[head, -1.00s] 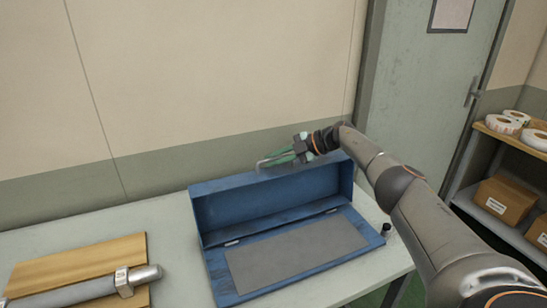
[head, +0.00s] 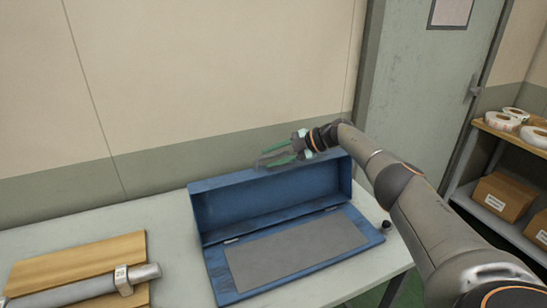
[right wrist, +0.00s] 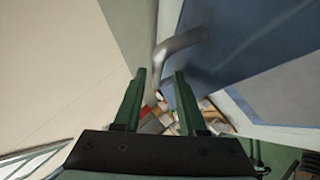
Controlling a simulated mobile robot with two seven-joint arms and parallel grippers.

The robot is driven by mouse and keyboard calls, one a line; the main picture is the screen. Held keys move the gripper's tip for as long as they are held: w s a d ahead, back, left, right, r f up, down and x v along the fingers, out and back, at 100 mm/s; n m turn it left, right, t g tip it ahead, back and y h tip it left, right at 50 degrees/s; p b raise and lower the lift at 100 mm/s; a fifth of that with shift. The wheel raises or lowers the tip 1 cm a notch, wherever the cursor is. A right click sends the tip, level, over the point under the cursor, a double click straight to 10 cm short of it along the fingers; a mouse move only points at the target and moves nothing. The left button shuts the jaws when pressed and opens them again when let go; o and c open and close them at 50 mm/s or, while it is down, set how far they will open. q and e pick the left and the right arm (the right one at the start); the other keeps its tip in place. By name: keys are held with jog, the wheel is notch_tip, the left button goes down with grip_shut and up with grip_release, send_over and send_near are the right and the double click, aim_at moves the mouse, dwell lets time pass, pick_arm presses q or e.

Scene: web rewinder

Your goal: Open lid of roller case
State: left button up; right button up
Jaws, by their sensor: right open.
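The blue roller case (head: 216,281) stands on the table with its lid (head: 262,203) swung up, standing upright along the back. The case has a flat grey inside floor (head: 297,255). My right gripper (head: 264,161) is open and empty, just above the lid's top edge. In the right wrist view its green fingers (right wrist: 157,78) are apart, and a grey bent handle (right wrist: 180,43) on the blue lid lies just beyond the tips, not gripped. Whether a finger touches the handle I cannot tell. My left gripper is not in view.
A metal roller (head: 95,287) lies on a wooden board (head: 80,260) at the left of the table (head: 150,222). A small black knob (head: 386,225) is beside the case at the right. A wall stands close behind; shelves (head: 505,205) with boxes are at the right.

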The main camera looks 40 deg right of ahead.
jog(key=shift+f, duration=0.1)
jog(key=v, duration=1.2)
jog(key=shift+s+r, duration=0.2)
jog(key=shift+r, duration=0.05)
jog(key=shift+d, duration=0.15)
